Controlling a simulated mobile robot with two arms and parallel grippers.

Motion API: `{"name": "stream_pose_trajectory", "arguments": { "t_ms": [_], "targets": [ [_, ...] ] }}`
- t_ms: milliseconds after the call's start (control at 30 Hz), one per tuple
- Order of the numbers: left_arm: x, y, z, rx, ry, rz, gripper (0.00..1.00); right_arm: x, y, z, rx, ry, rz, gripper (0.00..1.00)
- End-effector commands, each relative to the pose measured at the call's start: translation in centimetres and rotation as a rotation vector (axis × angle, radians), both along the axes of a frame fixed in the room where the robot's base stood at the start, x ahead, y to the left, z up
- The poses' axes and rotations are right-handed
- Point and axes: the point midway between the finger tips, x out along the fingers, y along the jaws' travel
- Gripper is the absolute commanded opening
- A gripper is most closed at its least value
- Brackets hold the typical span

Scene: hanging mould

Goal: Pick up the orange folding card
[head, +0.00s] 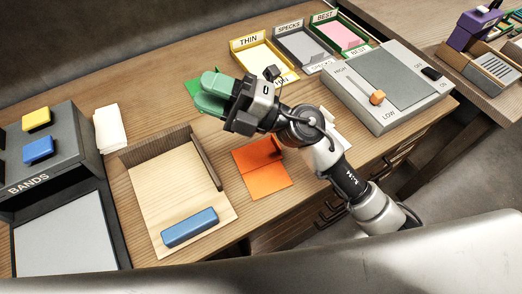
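The orange folding card (267,179) lies on the wooden table near the middle of the head view. A crease runs across it, and its far panel is a darker orange. My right gripper (208,92) has green fingers and is up and to the left of the card, apart from it. The two fingers lie close together in the view, and I cannot tell whether there is a gap between them. I see nothing held. My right forearm passes close to the card's right side in the picture. My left gripper is not in view.
A wooden tray (165,195) with a blue block (190,227) is left of the orange card. Labelled trays (262,60) stand at the back. A grey slider panel (387,85) is right, a BANDS box (42,150) left.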

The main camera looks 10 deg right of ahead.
Motion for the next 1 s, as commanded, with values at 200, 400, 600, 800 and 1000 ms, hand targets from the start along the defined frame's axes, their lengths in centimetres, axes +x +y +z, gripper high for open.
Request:
{"name": "stream_pose_trajectory", "arguments": {
  "t_ms": [200,400,600,800,1000],
  "targets": [
    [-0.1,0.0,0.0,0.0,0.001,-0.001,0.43,-1.2,2.8,-7.7,-0.711,-0.257,0.348,0.35],
    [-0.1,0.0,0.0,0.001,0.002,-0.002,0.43,2.5,-3.2,-13.6,-1.416,-0.253,0.457,0.35],
    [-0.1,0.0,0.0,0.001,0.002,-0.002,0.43,5.7,-9.6,-14.0,-1.865,-0.13,0.42,0.35],
    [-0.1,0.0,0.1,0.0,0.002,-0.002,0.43,6.4,-11.7,-14.8,-1.994,-0.07,0.397,0.35],
    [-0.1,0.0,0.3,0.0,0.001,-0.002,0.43,6.4,-11.8,-17.9,-1.993,-0.069,0.399,0.35]
  ]
}}
